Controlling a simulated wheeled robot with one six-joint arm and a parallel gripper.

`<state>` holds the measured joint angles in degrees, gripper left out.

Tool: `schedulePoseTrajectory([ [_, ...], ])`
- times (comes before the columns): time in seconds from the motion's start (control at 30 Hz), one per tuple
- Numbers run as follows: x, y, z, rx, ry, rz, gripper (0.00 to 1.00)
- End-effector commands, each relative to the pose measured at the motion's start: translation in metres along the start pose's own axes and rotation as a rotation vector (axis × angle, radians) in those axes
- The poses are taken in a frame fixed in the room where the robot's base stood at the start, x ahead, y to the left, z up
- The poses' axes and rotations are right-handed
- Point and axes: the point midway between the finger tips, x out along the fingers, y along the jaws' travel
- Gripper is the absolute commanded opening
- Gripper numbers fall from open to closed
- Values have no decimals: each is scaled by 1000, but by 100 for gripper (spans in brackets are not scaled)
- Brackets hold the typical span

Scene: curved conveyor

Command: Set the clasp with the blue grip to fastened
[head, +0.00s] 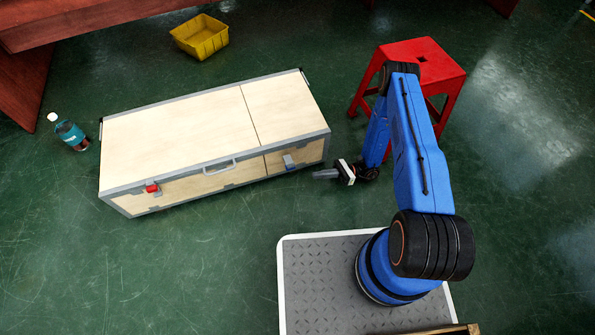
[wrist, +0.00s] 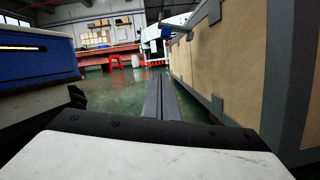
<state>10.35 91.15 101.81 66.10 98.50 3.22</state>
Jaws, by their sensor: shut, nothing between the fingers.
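The clasp with the blue grip (head: 289,163) is on the front face of a pale wooden case (head: 190,125), near its right end. In the wrist view its blue grip (wrist: 166,32) shows at upper centre, on a grey lever that appears to stand out from the case. My gripper (head: 318,174) is to the right of this clasp, just in front of the case's front right corner, apart from both. Its grey fingers (wrist: 160,98) are together and empty, pointing along the front face. A second clasp with a red grip (head: 152,188) is near the left end.
A grey handle (head: 220,167) is between the clasps. A red stool (head: 415,65) stands behind my arm. A bottle (head: 70,133) is left of the case and a yellow bin (head: 200,37) behind it. The green floor in front of the case is clear.

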Motion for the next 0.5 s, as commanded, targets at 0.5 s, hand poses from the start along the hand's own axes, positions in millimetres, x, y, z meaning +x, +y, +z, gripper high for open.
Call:
schedulePoseTrajectory([
  [0.5,11,0,0,1,0,1,0],
])
